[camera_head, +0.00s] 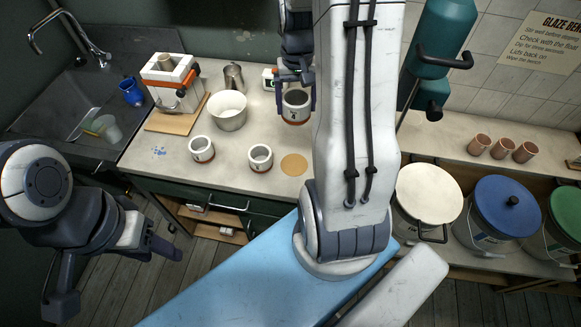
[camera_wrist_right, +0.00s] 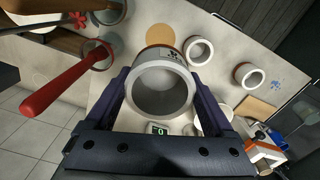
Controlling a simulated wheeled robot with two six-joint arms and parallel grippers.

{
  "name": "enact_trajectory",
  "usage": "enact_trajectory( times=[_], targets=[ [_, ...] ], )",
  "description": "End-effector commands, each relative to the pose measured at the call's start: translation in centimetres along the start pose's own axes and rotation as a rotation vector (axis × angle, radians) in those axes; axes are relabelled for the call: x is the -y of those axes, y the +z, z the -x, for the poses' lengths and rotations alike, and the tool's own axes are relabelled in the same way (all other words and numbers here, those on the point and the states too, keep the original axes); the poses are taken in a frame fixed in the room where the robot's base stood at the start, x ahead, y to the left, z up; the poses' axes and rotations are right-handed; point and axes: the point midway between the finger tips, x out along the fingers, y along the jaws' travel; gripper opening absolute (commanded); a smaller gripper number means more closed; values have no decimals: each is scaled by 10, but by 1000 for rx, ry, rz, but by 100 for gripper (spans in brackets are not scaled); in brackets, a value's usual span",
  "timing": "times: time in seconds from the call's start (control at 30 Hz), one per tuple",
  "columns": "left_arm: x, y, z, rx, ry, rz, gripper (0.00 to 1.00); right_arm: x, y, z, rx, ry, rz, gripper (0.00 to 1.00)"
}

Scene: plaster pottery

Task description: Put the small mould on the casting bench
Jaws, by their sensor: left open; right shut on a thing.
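A round white plaster mould (camera_wrist_right: 161,92) with a reddish-brown band is between the fingers of my right gripper (camera_wrist_right: 160,78), which is shut on it. Its hollow open top faces the wrist camera. In the head view the held mould (camera_head: 296,106) is over the back of the pale bench (camera_head: 225,178); I cannot tell whether it touches the top. Two similar moulds stand upright on the bench, one at left (camera_head: 201,149) and one nearer the middle (camera_head: 260,158). My left gripper (camera_head: 115,278) is open and empty, in front of the bench's left side.
A tan disc (camera_head: 294,165) lies flat on the bench, right of the moulds. A white bowl (camera_head: 228,111), a metal jug (camera_head: 233,76) and a strapped white block (camera_head: 172,82) stand behind. A small scale (camera_wrist_right: 158,128) is close to the held mould in the wrist view. Lidded buckets (camera_head: 429,192) stand right.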

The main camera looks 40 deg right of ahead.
Motion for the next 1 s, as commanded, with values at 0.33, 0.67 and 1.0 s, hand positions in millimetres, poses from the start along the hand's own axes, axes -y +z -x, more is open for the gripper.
enact_trajectory(
  times=[0.33, 0.67, 1.0],
  targets=[
    [7, 5, -98, 0, 0, 1, 50, 0, 0, -98, -1, 0, 0, 16],
    [9, 7, -124, 0, 0, 1, 50, 1, 0, -133, 2, 0, 1, 16],
    [8, 6, -118, 0, 0, 1, 50, 2, 0, -182, 2, 0, 2, 16]
  ],
)
